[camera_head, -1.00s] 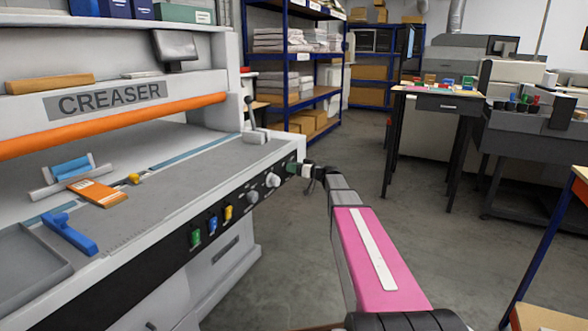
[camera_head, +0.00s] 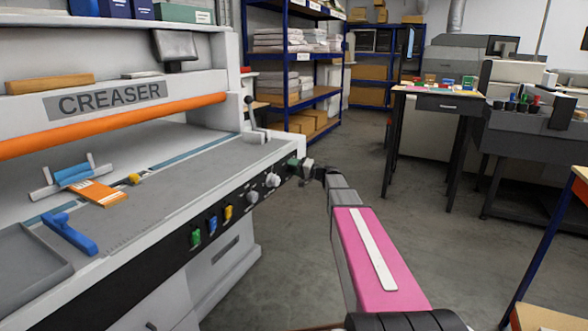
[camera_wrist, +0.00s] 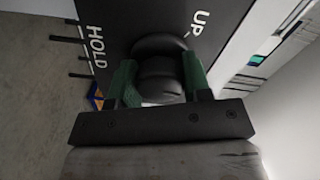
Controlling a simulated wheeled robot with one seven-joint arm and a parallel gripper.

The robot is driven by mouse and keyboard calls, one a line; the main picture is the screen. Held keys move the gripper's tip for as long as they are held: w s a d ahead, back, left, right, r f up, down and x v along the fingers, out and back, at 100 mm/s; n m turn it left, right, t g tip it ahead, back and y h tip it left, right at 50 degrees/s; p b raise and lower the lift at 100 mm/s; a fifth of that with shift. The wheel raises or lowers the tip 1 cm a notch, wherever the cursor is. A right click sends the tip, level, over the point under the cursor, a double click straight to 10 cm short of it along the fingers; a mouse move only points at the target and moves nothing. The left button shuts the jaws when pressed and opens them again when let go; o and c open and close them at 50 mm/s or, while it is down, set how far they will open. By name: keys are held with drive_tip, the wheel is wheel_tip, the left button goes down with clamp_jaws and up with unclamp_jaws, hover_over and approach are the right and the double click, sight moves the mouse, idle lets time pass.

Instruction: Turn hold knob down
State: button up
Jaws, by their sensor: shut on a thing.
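The hold knob (camera_wrist: 160,78) is dark and rounded, on the black panel of the creaser. In the wrist view, the white word HOLD is at the left and UP is at the upper right of it. My gripper (camera_wrist: 158,84) is shut on the knob, one green finger on each side. The knob's pointer is hidden, so I cannot tell its exact setting. In the head view, my gripper (camera_head: 298,167) is at the right end of the creaser's front panel, and the knob is hidden there.
Two pale knobs (camera_head: 262,188) and green, blue and yellow switches (camera_head: 212,223) lie along the panel to the left. A lever (camera_head: 251,115) stands on the creaser top (camera_head: 190,165). An orange item (camera_head: 98,193) lies on it. The floor (camera_head: 290,250) beside the machine is clear.

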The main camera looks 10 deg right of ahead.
drive_tip(key=m, duration=0.5)
drive_tip(key=shift+m, duration=2.5)
drive_tip(key=o, duration=0.9)
drive_tip(key=v, duration=1.1)
